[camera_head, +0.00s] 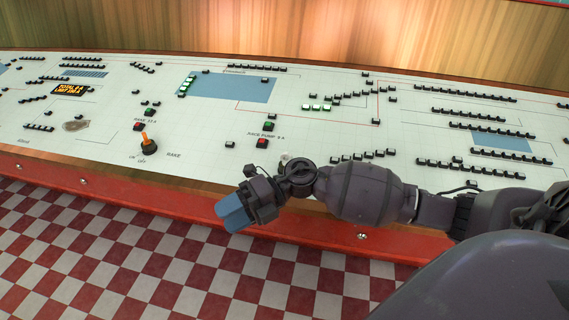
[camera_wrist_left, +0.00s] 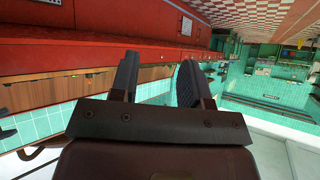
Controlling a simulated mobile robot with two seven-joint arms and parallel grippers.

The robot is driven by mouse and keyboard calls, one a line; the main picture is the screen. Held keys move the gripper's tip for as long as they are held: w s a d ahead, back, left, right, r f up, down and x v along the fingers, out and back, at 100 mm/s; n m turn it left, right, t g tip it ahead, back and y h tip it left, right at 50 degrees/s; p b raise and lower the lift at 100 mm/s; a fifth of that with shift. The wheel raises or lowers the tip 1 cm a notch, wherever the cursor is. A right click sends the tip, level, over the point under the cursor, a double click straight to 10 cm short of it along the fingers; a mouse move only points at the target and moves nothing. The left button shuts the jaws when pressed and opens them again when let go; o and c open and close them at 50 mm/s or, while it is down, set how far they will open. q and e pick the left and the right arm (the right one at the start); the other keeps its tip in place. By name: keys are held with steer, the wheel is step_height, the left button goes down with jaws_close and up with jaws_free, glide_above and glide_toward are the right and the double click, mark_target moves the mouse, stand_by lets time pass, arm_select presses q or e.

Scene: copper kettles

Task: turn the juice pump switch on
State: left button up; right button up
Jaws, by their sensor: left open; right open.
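The label reading "JUICE PUMP" is on the sloping control panel (camera_head: 330,125) in the head view. A green button (camera_head: 268,126) sits above it and a red button (camera_head: 262,142) below it. A small pale part (camera_head: 284,157) shows below these, partly hidden by my right wrist; I cannot tell what it is. My right gripper (camera_head: 236,212) hangs in front of the panel's front edge, below and left of the red button, apart from it. It is open and empty. My left gripper (camera_wrist_left: 158,78) shows only in the left wrist view, its two fingers apart with nothing between them.
An orange lever (camera_head: 147,141) labelled "RAKE" stands to the left on the panel. Rows of small black blocks (camera_head: 480,125) cover the right side. The red front ledge (camera_head: 120,197) runs below. The checkered floor (camera_head: 150,265) is clear.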

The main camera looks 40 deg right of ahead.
steer(key=w+d+n+g+h, duration=0.2)
steer(key=d+n+g+h, duration=0.1)
steer(key=d+n+h, duration=0.1)
step_height(320, 180, up, 7)
steer(key=n+h+b, duration=0.2)
steer(key=h+b, duration=0.1)
steer(key=h, duration=0.8)
glide_above(288, 154)
steer(key=shift+f+t, duration=0.2)
steer(key=shift+t, duration=0.2)
steer(key=shift+d+f+m+h, duration=0.1)
steer(key=shift+m+h, duration=0.2)
steer(key=shift+f, duration=0.35)
step_height(288, 154, down, 9)
steer(key=shift+r+b, duration=0.1)
steer(key=shift+b, duration=0.5)
steer(key=shift+f, duration=0.35)
arm_select(q)
steer(key=shift+g, duration=0.3)
steer(key=f, duration=0.2)
steer(key=s+f, duration=0.1)
steer(key=f, duration=0.1)
steer(key=shift+a+f, duration=0.1)
steer(key=shift+a, duration=0.05)
